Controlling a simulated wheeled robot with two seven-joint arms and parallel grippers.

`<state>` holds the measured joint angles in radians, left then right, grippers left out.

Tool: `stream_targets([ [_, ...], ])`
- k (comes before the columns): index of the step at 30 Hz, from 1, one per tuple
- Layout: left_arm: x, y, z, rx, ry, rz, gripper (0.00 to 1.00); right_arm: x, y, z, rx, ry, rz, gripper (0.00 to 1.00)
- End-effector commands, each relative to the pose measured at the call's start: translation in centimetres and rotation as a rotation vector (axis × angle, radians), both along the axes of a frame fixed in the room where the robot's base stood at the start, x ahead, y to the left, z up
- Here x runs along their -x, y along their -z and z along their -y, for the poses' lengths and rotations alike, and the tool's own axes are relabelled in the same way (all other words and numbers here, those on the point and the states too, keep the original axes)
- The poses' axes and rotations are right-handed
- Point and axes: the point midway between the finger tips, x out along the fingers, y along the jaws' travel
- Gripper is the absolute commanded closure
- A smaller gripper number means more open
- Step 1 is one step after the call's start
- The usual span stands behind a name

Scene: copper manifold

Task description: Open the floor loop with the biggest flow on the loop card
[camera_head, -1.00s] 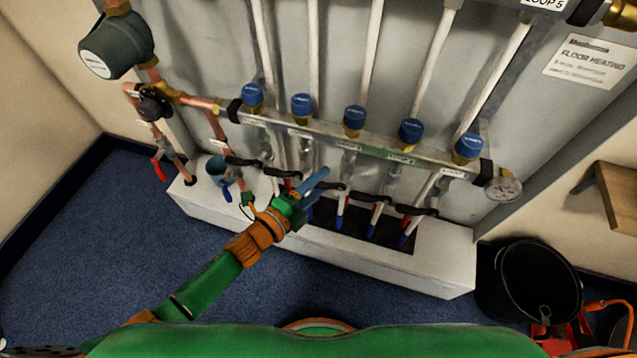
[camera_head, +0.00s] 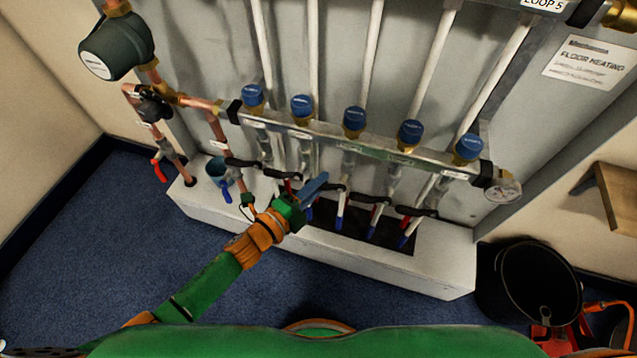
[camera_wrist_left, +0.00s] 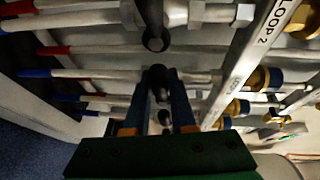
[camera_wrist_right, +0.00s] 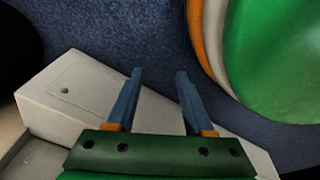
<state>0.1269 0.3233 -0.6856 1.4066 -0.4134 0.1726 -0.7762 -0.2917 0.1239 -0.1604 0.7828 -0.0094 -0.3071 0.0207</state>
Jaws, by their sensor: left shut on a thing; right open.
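My left gripper (camera_head: 316,186) is among the row of black lever handles under the lower manifold bar (camera_head: 330,142). Its blue fingers are shut on a black lever (camera_wrist_left: 160,84), near the middle of the row; the fingers hide part of it. Other black levers show at the left (camera_head: 240,162) and right (camera_head: 416,211) of the row. A bar label (camera_wrist_left: 262,38) reading LOOP 2 shows in the left wrist view; I cannot tell which loop the held lever serves. My right gripper (camera_wrist_right: 156,74) is open and empty.
Several blue-capped valves (camera_head: 355,118) stand on the bar above the levers. A gauge (camera_head: 503,190) is at its right end. A white plinth (camera_head: 440,258) runs below. A black bucket (camera_head: 540,285) stands on the floor at right. Blue carpet at left is clear.

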Motion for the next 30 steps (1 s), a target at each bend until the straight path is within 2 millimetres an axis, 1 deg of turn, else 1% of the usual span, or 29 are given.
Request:
stream_targets([
  [20,0.0,0.0,0.0,0.0,-0.001,0.0,1.0,-0.1,0.0,0.0,0.0,0.0,0.001,0.48],
  [26,0.0,0.3,-0.1,0.018,-0.002,-0.006,1.0,0.0,0.4,0.0,0.001,0.0,-0.006,0.48],
  [30,0.0,0.8,0.0,0.071,-0.002,-0.024,1.0,-1.2,0.6,-1.1,-0.015,-0.001,0.007,0.48],
])
